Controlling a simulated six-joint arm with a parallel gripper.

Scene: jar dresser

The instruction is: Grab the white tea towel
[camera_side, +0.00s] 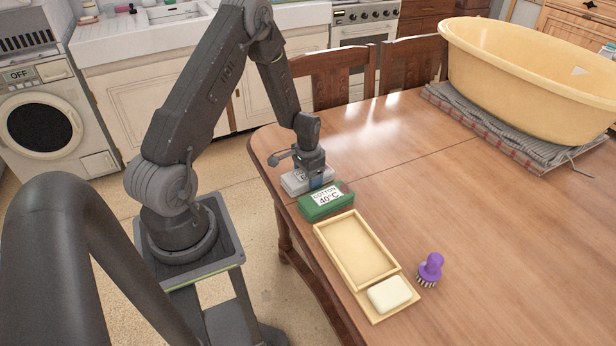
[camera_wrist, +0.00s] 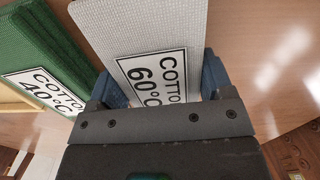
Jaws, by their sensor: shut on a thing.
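The white tea towel (camera_wrist: 150,25) is a folded, textured block with a label reading "COTTO… 60°C". In the side view the towel (camera_side: 293,183) lies at the table's left edge, below my gripper (camera_side: 318,180). In the wrist view the blue fingers of my gripper (camera_wrist: 158,88) stand on both sides of the towel's labelled end. My gripper is shut on the towel. The towel's underside is hidden, so I cannot tell whether it touches the table.
A green towel (camera_side: 318,208) labelled "COTTON 40°C" lies right beside the white one. A wooden tray (camera_side: 345,236) with a cream soap bar (camera_side: 390,294) and a purple brush (camera_side: 430,268) are nearer. A yellow tub (camera_side: 530,75) stands at the back right. The table's middle is clear.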

